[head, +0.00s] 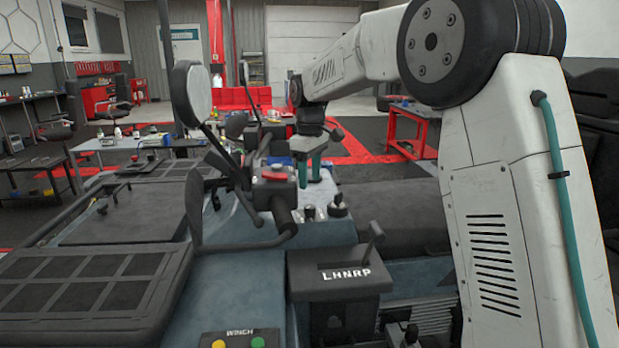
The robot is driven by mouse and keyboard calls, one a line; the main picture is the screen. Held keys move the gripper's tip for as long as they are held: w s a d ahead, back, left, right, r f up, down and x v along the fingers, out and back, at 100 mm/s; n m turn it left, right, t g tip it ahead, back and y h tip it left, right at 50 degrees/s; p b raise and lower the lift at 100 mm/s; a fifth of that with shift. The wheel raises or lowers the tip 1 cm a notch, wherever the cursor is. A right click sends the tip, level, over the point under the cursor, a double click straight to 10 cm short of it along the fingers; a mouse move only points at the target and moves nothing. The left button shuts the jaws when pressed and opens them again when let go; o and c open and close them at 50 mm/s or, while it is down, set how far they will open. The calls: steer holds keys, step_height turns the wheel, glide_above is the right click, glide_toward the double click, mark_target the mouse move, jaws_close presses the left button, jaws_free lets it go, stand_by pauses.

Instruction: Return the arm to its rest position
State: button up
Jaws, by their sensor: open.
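My white arm rises on the right of the head view and reaches left across the top. My gripper (309,178) hangs at its end, pointing down, with teal fingers parted. It is above the vehicle's body, just right of the handlebar control block (274,180), which has a red switch. No object shows between the fingers. Whether the fingers touch anything below is hard to tell.
The vehicle fills the foreground, with an LHNRP shifter (341,276), a WINCH panel (238,340), a round mirror (191,94) and a black front rack (90,290). A red workbench (410,122) and a grey table (125,143) stand behind. Open floor lies between.

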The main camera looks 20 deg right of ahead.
stand_by(0.3)
steer(key=s+d+r+m, duration=0.1)
steer(key=s+r+m, duration=0.15)
steer(key=s, duration=0.85)
steer(key=s+d+r+m, duration=0.1)
steer(key=s+r+m, duration=0.15)
steer(key=s, duration=0.95)
steer(key=s+f+m, duration=0.1)
steer(key=s+f, duration=0.3)
steer(key=s, duration=0.6)
steer(key=s+f+m+t, duration=0.1)
steer(key=s+f, duration=0.3)
steer(key=s, duration=0.6)
steer(key=shift+s+d+m, duration=0.2)
steer(key=shift+d+m, duration=0.25)
steer(key=shift+m, duration=0.35)
steer(key=shift+r, duration=0.55)
